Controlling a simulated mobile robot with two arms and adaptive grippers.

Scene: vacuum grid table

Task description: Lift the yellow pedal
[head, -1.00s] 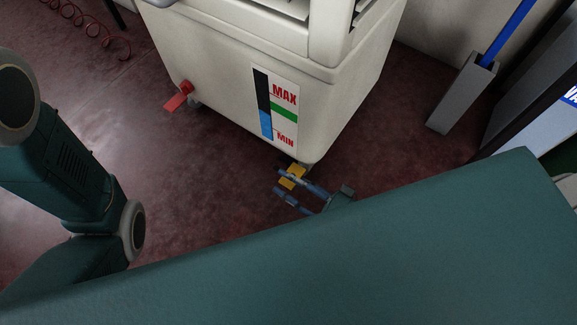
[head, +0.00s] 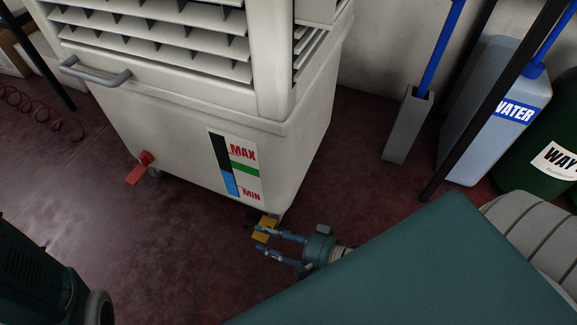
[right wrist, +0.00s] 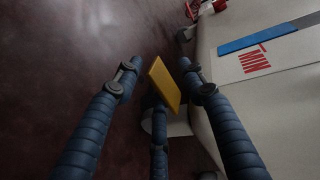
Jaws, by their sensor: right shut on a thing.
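The yellow pedal (head: 265,225) sticks out low at the near bottom corner of the white cooler-like unit (head: 180,150). My right gripper (head: 261,240) is at the pedal, close to the floor, with its blue fingers around it. In the right wrist view the yellow plate of the pedal (right wrist: 164,84) lies tilted between the fingers, and the gripper is shut on it. Part of the pedal is hidden behind the fingers. My left gripper is not in view; only part of my left arm shows at the lower left.
A red pedal (head: 141,167) sticks out at the unit's left corner. A grey holder (head: 408,128) with a blue handle, a water container (head: 490,125) and a green container (head: 545,140) stand at the right. A red coiled hose (head: 40,115) lies at the far left.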

